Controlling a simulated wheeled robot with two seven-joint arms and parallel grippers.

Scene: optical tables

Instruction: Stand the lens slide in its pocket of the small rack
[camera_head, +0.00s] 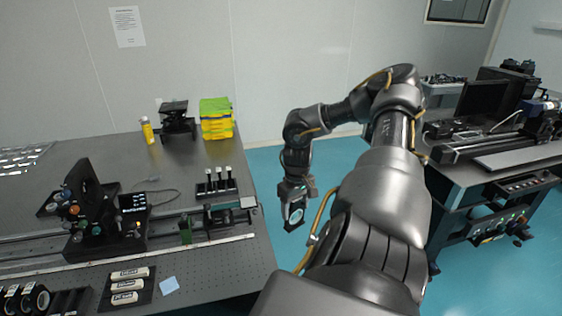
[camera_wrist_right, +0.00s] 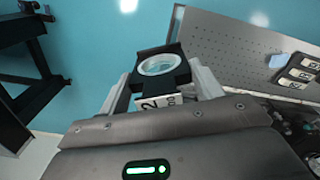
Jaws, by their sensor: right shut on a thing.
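The lens slide (camera_head: 294,214) is a dark, flat frame with a round, clear lens. My right gripper (camera_head: 295,190) is shut on it and holds it in the air over the floor, just right of the table's edge. In the right wrist view, the slide (camera_wrist_right: 160,68) sits between the two fingers (camera_wrist_right: 160,92), with a white numbered label at its gripped end. A small black rack (camera_head: 216,188) stands on the table to the left, with white-topped upright pieces. Its pockets are too small to make out. My left gripper is not in view.
The optical table (camera_head: 225,277) has a long rail with a black optical mount (camera_head: 85,205). A yellow bottle (camera_head: 147,130) and yellow-green stack (camera_head: 216,118) stand behind. Another bench (camera_head: 480,185) is at right.

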